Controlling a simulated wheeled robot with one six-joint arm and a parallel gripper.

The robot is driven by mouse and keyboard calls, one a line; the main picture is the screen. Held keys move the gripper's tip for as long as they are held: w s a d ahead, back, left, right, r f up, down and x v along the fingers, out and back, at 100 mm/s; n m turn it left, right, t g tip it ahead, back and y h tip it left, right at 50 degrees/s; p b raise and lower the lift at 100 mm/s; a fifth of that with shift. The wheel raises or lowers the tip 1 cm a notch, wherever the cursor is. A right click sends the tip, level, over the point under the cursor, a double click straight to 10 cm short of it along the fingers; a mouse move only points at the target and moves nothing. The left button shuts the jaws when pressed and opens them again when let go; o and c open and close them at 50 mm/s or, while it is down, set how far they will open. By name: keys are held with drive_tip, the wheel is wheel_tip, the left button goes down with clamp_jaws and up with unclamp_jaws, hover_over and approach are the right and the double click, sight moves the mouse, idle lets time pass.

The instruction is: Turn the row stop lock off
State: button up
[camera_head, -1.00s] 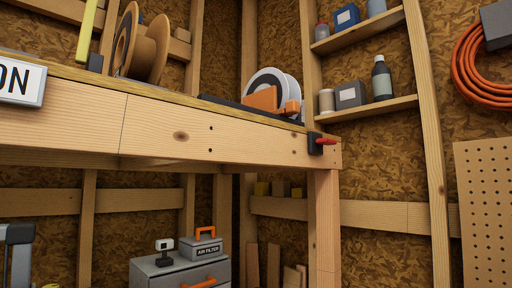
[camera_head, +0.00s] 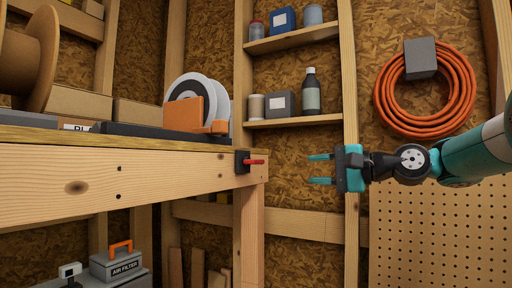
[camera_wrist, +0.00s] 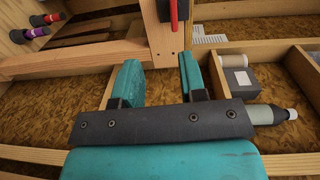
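The row stop lock is a small black block (camera_head: 242,162) with a red lever (camera_head: 257,162) at the right end of the workbench's front beam. In the head view the lever points right, roughly level. My gripper (camera_head: 321,170) is to the right of the lever, open and empty, with its teal fingers pointing left toward it. A gap lies between the fingertips and the lever. In the wrist view the red lever (camera_wrist: 173,14) shows at the top, beyond and between the open fingers (camera_wrist: 158,78).
The workbench beam (camera_head: 120,180) runs left from the lock above a post (camera_head: 248,225). An orange-and-white spool unit (camera_head: 190,112) stands on top. Wall shelves (camera_head: 295,121) hold bottles and boxes. An orange hose coil (camera_head: 425,90) hangs behind my arm, above a pegboard (camera_head: 440,235).

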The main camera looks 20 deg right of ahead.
sight(260, 161)
drive_tip(key=shift+m+t, duration=0.3)
drive_tip(key=shift+t, duration=0.1)
drive_tip(key=p+x, duration=0.2)
drive_tip(key=x, duration=0.3)
drive_tip(key=r+p+x, duration=0.1)
drive_tip(key=p+x, duration=0.2)
drive_tip(key=x, duration=0.2)
drive_tip(key=p+x, duration=0.2)
drive_tip(key=x, duration=0.3)
drive_tip(key=shift+w+d+r, duration=0.2)
drive_tip(key=shift+w+r, duration=0.2)
drive_tip(key=shift+w, duration=0.1)
drive_tip(key=shift+w+a+f, duration=0.1)
drive_tip(key=shift+w+a, duration=0.2)
clamp_jaws()
